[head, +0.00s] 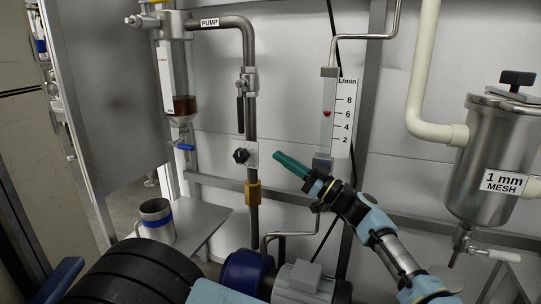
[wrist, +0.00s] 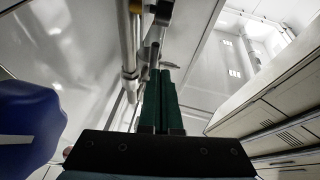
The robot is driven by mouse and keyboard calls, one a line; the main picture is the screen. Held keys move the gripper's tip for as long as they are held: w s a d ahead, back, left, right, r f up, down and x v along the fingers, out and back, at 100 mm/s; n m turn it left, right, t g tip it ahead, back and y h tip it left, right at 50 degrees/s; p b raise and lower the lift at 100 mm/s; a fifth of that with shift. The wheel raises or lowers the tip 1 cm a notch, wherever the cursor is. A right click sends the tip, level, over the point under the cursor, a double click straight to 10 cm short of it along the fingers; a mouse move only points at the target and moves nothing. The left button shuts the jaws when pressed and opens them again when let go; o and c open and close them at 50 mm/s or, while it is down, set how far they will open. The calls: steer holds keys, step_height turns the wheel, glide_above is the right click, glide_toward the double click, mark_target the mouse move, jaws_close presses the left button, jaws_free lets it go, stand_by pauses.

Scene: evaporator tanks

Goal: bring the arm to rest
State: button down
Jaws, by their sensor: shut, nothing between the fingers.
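My arm reaches up and to the left from the lower right of the head view, in front of the pipework. My gripper (head: 277,155) has green fingers that point toward the black valve knob on the vertical pipe, a little to its right. In the wrist view the two green fingers of my gripper (wrist: 161,72) lie side by side, shut, with nothing between them. I cannot tell the exact gap between the fingertips and the pipe.
The black knob (head: 241,155) sits on the vertical pipe (head: 251,120). A flow gauge (head: 328,112) stands behind my arm. A steel filter tank (head: 497,150) is at right. A metal mug (head: 155,220) stands on a shelf (head: 205,222) at left. A blue pump (head: 247,270) sits low.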

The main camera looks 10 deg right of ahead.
steer(key=a+f+g+h, duration=0.1)
steer(key=a+f+g, duration=0.3)
steer(key=a, duration=0.3)
steer(key=s+a+f+m+g, duration=0.1)
steer(key=a+f+g, duration=0.2)
steer(key=a, duration=0.4)
steer(key=a+f+g+h, duration=0.1)
steer(key=a+f+g, duration=0.3)
steer(key=a, duration=0.3)
steer(key=s+a+f+m+g+h, duration=0.35)
steer(key=s+f+g+h, duration=0.25)
steer(key=s+f+h, duration=0.4)
steer(key=s+d+r+m+t+h, duration=0.1)
steer(key=d+r+m+t+h, duration=0.25)
steer(key=r, duration=0.35)
steer(key=s+d+r+m+t+h, duration=0.1)
steer(key=d+r+m+t+h, duration=0.2)
steer(key=r, duration=0.4)
step_height(320, 180, up, 29)
steer(key=m+g+p, duration=0.1)
steer(key=p, duration=2.7)
steer(key=shift+d+m+p, duration=0.3)
